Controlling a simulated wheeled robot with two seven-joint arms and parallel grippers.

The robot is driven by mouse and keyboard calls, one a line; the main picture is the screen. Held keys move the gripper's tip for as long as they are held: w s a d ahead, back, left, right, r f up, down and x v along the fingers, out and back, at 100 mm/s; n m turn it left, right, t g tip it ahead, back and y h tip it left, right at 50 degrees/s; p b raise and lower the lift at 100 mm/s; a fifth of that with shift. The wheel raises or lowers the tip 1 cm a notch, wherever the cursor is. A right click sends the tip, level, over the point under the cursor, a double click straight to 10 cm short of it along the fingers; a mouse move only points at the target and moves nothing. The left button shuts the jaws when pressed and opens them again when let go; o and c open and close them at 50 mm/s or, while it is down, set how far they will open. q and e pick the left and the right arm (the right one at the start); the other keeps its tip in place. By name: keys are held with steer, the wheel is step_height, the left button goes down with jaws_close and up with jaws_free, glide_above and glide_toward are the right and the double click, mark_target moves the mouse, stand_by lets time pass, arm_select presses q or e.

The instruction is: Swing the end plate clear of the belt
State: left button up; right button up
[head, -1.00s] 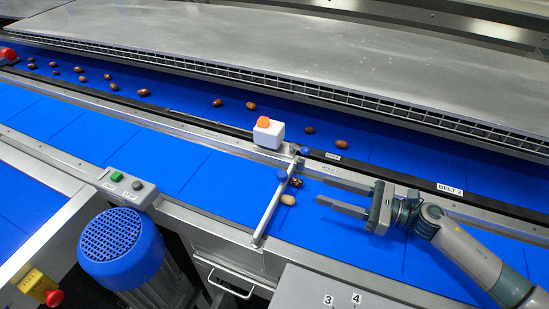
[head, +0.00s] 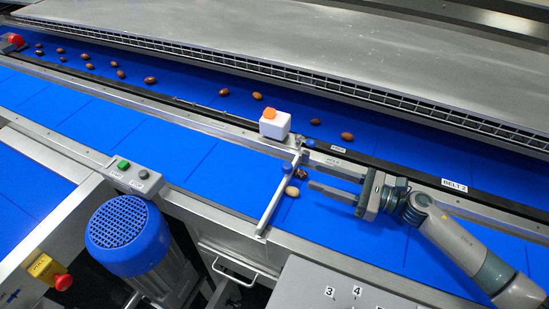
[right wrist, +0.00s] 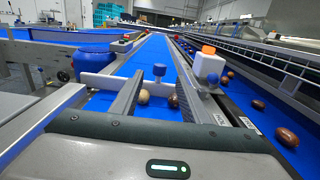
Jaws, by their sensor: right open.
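The end plate (head: 276,202) is a thin pale metal bar lying across the near blue belt, from front rail to back rail. A blue knob (head: 287,168) stands on it near its far end; the knob also shows between my fingers in the right wrist view (right wrist: 160,70). A tan date (head: 292,191) and a dark date (head: 301,174) lie just right of the plate. My right gripper (head: 312,174) is open and empty, with its fingertips just right of the knob and close to the dates. My left gripper is not in view.
A white box with an orange top (head: 273,126) and a second blue knob (head: 309,142) sit on the divider rail. Dates lie along the far belt (head: 190,93). A start/stop box (head: 134,178) and a blue motor (head: 128,240) stand at the front.

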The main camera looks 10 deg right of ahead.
mark_target(281, 186)
steer(key=p+x, duration=0.5)
steer(key=x, duration=0.8)
steer(key=shift+r+p, duration=0.1)
steer(key=shift+p, duration=0.2)
steer(key=shift+w+a, duration=0.3)
steer(key=shift+a, duration=0.1)
